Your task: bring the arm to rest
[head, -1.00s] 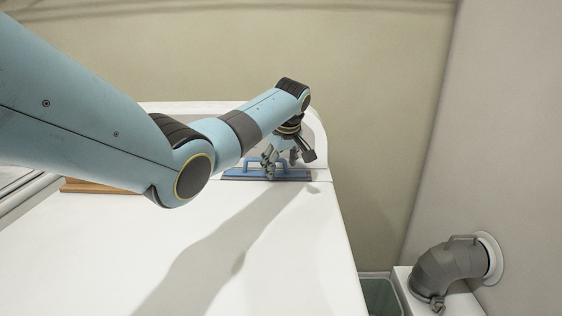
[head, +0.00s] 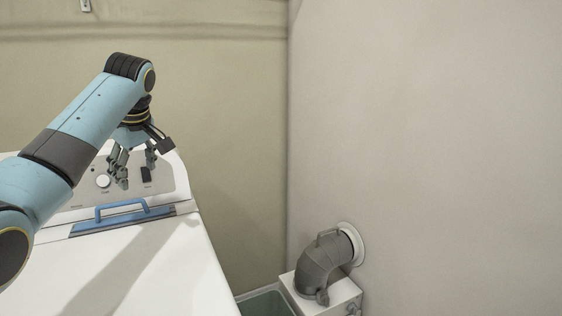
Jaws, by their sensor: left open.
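My left arm comes in from the left in the head view. My left gripper (head: 135,168) is open and empty, fingers pointing down. It appears in front of the control panel of a white machine (head: 150,265), above and behind a blue handle (head: 122,209) on the machine's top. The fingers look apart from the handle; whether they touch the panel is hard to tell. My right gripper is not in view.
The panel has a white knob (head: 103,181) and a dark switch (head: 146,174). A grey duct elbow (head: 322,266) joins the right wall above a white box (head: 343,292). A greenish bin (head: 265,303) stands low beside the machine. Walls close off the back and right.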

